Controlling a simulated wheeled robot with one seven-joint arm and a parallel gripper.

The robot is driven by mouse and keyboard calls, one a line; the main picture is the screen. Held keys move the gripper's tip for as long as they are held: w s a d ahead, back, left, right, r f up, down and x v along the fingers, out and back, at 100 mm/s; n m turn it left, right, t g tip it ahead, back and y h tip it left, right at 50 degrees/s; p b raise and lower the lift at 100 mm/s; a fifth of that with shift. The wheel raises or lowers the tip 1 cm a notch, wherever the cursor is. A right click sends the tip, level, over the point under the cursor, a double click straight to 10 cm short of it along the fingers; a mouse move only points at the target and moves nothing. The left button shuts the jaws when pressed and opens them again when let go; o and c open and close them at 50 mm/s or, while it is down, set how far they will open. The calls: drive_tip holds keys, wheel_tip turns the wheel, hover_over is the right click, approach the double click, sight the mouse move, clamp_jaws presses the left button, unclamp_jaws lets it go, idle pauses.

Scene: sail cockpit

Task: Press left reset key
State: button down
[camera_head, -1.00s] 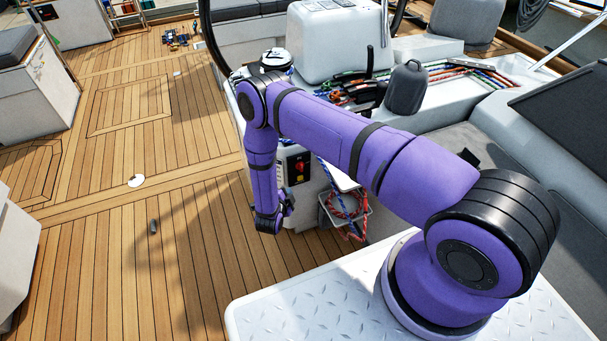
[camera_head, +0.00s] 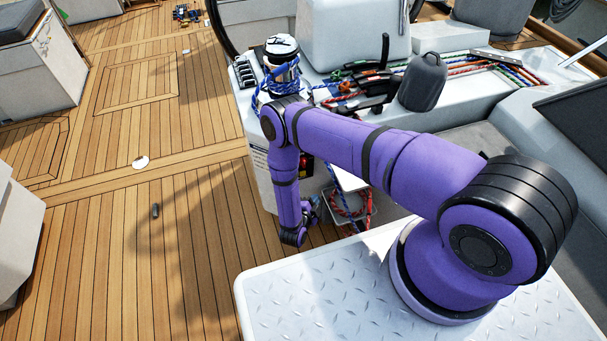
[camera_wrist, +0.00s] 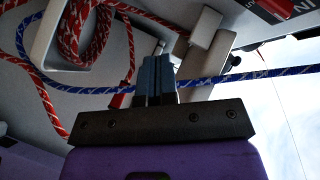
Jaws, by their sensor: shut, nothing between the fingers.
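I cannot make out a left reset key for certain in either view. In the wrist view my gripper (camera_wrist: 156,62) is shut with nothing between its dark blue-grey fingers. Its tips are near the blue rope (camera_wrist: 235,77) and a pale grey block (camera_wrist: 206,28); whether they touch anything is unclear. A red part with white lettering (camera_wrist: 268,9) is at the top right. In the head view the switch panel on the console side (camera_head: 306,165) is mostly hidden behind my purple arm, with only a bit of red showing. My gripper is largely hidden there, low beside the console.
A basket of red rope (camera_head: 350,206) hangs on the console side, and coiled red rope (camera_wrist: 88,35) fills the wrist view's upper left. A winch wrapped in blue rope (camera_head: 281,68) stands on the console top. The teak deck (camera_head: 110,210) to the left is mostly clear.

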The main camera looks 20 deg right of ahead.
drive_tip(key=w, duration=0.8)
drive_tip(key=shift+w, duration=0.3)
drive_tip(key=shift+w, duration=0.25)
idle(1.7)
drive_tip(key=shift+w, duration=0.2)
drive_tip(key=shift+w, duration=0.4)
idle(0.9)
drive_tip(key=shift+s, duration=0.85)
drive_tip(key=shift+s, duration=2.5)
